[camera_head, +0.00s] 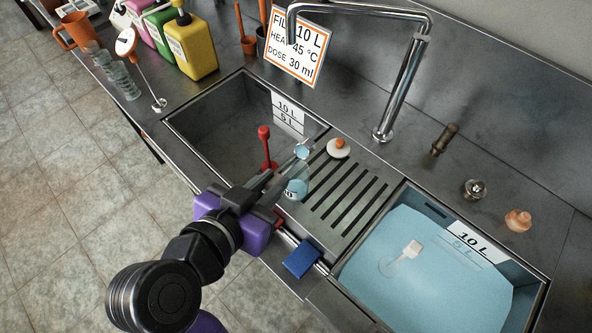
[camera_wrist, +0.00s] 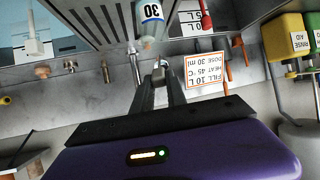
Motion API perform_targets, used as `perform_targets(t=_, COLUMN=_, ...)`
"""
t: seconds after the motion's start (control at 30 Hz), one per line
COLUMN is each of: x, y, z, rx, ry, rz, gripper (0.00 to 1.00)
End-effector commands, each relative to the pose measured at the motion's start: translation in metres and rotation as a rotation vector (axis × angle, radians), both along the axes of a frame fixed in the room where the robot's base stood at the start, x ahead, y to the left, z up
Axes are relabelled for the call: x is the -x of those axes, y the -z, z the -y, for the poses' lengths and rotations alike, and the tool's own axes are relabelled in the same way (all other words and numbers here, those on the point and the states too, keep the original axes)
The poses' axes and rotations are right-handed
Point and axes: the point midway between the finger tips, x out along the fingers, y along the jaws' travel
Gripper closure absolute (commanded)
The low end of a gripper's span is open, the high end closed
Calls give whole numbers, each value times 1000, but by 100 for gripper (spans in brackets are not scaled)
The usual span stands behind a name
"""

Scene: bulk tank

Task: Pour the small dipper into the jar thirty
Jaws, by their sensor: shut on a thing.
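The small dipper (camera_head: 302,151) shows as a small cup with pale blue in it at the tip of my gripper (camera_head: 288,162). In the wrist view a small grey piece of the dipper (camera_wrist: 160,64) sits at the tips of my gripper (camera_wrist: 162,76), which is shut on it. The jar thirty (camera_head: 297,187) is clear and stands on the ribbed drainer, just below and beside the dipper. Its "30" label shows upside down in the wrist view (camera_wrist: 150,12). The fingers partly cover the jar. I cannot tell whether the dipper is tilted or how full the jar is.
The left basin (camera_head: 205,135) looks empty, with a red handle (camera_head: 265,142) in it. The right basin (camera_head: 420,290) holds blue liquid. A tall faucet (camera_head: 402,80) rises behind. A white, orange-knobbed thing (camera_head: 339,148) and a blue block (camera_head: 301,258) lie near the drainer (camera_head: 345,205).

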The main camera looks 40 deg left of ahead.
Motion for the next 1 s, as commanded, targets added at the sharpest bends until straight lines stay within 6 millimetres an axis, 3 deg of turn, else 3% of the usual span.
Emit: perform_targets(t=1.0, x=6, y=14, z=1, rx=-21, ry=0, rz=111, gripper=100)
